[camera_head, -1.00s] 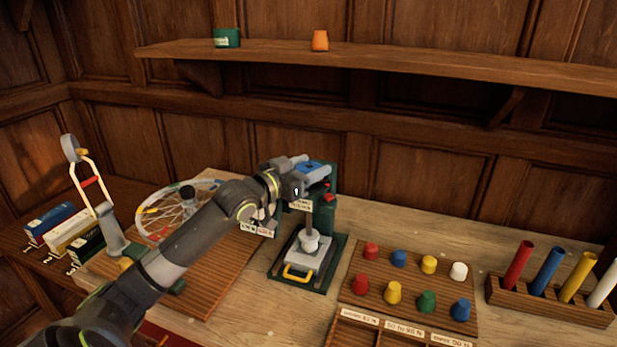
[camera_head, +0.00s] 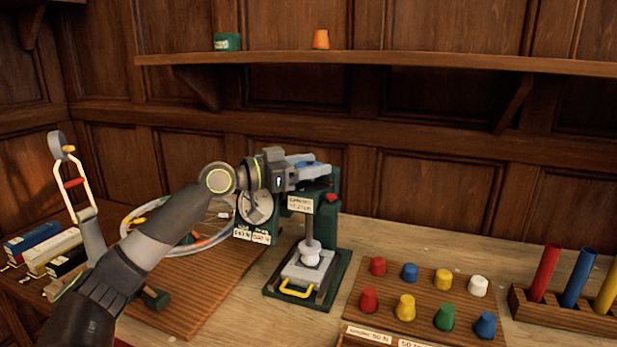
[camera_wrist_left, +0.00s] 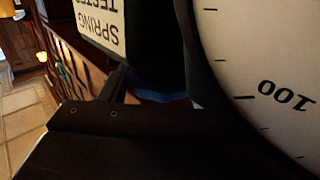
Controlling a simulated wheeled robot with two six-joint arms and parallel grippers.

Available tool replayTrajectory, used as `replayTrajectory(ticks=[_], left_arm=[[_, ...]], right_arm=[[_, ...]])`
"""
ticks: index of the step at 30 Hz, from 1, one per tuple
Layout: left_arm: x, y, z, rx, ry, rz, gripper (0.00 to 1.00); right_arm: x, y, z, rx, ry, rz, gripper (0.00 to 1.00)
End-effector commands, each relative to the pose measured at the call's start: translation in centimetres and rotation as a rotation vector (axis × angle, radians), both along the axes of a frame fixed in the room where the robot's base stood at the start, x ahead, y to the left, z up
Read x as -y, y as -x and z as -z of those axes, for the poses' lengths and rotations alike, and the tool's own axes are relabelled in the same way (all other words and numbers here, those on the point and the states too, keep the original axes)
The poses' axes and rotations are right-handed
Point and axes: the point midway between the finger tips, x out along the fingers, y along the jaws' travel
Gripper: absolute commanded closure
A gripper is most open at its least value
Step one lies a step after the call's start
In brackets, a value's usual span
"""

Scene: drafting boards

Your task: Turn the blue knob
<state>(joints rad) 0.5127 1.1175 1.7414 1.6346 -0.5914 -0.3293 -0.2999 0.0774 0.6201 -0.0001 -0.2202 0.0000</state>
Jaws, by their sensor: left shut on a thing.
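The green spring tester (camera_head: 327,225) stands on the bench, with a white sign, a round white dial (camera_head: 250,207) and a plunger over a grey plate. The blue knob (camera_head: 312,164) is at its top, mostly covered by my gripper. My left gripper (camera_head: 309,165) reaches in from the left and is shut on the blue knob. In the left wrist view, a sliver of the blue knob (camera_wrist_left: 163,97) shows beside the dial (camera_wrist_left: 265,70) and the "SPRING TESTER" sign (camera_wrist_left: 101,22); the dark gripper body hides the rest. My right gripper is not in view.
A wooden rack of coloured caps (camera_head: 425,302) and a block with coloured tubes (camera_head: 565,315) stand to the right. A wheel (camera_head: 140,218) lies behind my left arm. A shelf (camera_head: 400,61) runs above the bench.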

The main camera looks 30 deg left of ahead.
Motion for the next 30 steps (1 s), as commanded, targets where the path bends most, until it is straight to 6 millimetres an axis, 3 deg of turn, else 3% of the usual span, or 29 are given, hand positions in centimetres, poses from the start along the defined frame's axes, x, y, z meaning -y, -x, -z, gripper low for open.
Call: replayTrajectory(ticks=[17, 18, 22, 30], left_arm=[[0.05, 0.02, 0.25, -0.007, 0.000, 0.016, 0.67], [0.05, 0.02, 0.25, -0.007, 0.000, 0.016, 0.39], [0.04, 0.01, 0.20, -0.006, 0.000, 0.015, 0.22], [0.01, 0.03, 0.14, -0.004, 0.000, 0.014, 0.22]], right_arm=[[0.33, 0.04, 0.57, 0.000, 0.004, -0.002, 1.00], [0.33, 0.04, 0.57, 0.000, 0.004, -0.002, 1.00], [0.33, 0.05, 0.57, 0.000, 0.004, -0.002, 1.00], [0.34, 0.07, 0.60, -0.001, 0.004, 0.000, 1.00]])
